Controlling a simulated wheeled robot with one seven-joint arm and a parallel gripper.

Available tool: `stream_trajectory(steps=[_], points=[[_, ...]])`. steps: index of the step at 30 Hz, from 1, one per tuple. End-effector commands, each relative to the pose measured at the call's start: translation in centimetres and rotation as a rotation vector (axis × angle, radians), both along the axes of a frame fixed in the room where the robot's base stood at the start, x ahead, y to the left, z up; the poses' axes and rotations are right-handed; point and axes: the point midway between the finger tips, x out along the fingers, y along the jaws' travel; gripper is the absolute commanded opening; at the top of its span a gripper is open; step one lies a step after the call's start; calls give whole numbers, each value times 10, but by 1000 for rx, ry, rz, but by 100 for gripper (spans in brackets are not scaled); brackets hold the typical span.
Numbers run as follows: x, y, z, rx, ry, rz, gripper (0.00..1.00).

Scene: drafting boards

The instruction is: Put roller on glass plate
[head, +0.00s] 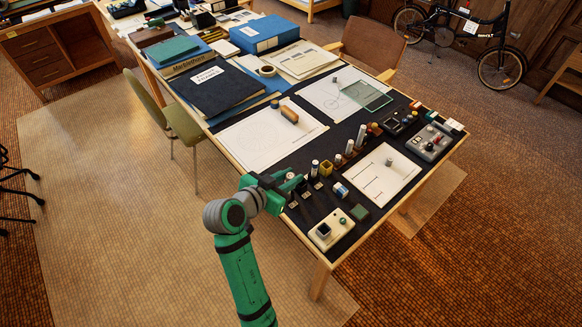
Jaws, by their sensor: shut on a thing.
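A clear greenish glass plate (366,96) lies flat on a white drawing sheet toward the back right of the dark-topped table. My gripper (288,182) is at the table's near left edge, far from the plate. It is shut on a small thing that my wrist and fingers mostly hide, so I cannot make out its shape. I cannot clearly pick out the roller. A brown and orange block or cylinder (289,114) lies on the left drawing sheet.
Several small upright bottles and pots (326,168) stand in a row right of my gripper. A cream device (331,229) sits at the near corner, a grey control box (430,142) at the right. A dark blue folder (209,86) lies farther back. The left sheet (258,138) has free room.

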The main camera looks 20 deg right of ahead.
Motion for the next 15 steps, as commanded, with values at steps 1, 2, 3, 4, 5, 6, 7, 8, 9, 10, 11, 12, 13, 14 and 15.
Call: stream_trajectory(steps=[1, 2, 3, 4, 5, 6, 7, 8, 9, 10, 11, 12, 13, 14, 15], points=[[-2, 3, -7, 0, 3, 16, 0], [-2, 4, -10, -1, 3, 24, 0], [-3, 6, -13, -1, 4, 34, 0], [-3, 7, -16, -1, 3, 42, 0], [-4, 9, -19, -2, 3, 50, 0], [-5, 11, -23, -1, 3, 61, 0], [-5, 13, -27, 0, 4, 73, 0], [-6, 15, -32, -2, 4, 85, 0], [-7, 17, -37, -1, 4, 100, 0], [-8, 19, -41, -2, 4, 111, 0], [-8, 21, -45, -1, 4, 123, 0], [-10, 24, -50, 1, 4, 138, 0], [-11, 27, -57, -2, 6, 155, 0], [-12, 30, -63, -2, 6, 171, 0], [-13, 33, -71, -1, 7, 193, 0]])
